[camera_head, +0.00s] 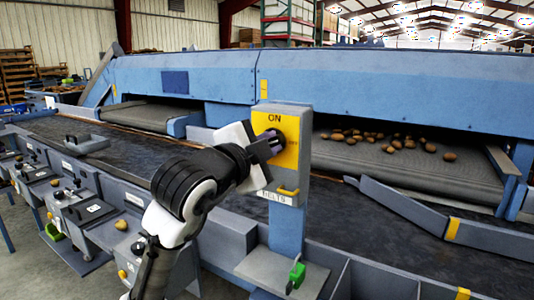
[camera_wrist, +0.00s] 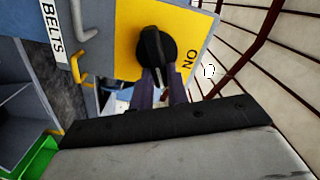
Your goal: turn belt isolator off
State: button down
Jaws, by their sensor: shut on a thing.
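The belt isolator is a grey box with a yellow face (camera_head: 290,155) on a blue post, marked "ON" at the top and "BELTS" on a label below. My gripper (camera_head: 275,143) reaches the knob from the left in the head view. In the wrist view my gripper (camera_wrist: 160,75) has its dark fingers shut on the knob's lower part. The fingertips partly hide the knob in the head view.
A yellow hasp (camera_head: 288,190) sits below the knob. A green padlock (camera_head: 296,275) rests on the grey shelf (camera_head: 265,268) at the post's foot. Potatoes (camera_head: 395,143) lie on the belt behind. Grey bins (camera_head: 100,215) line the left side.

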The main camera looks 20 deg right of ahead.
jog(key=m+b, duration=0.1)
jog(key=m, duration=0.1)
jog(key=f+m+b, duration=0.1)
jog(key=m, duration=0.2)
jog(key=shift+s, duration=0.1)
jog(key=shift+b, duration=0.3)
dwell(0.4)
jog(key=c, duration=1.4)
grip_release()
jog(key=shift+o, duration=0.2)
jog(key=b+v, duration=0.2)
jog(key=v, duration=1.1)
jog(key=shift+s+a, duration=0.25)
jog(key=shift+a, duration=0.05)
jog(key=shift+r, duration=0.1)
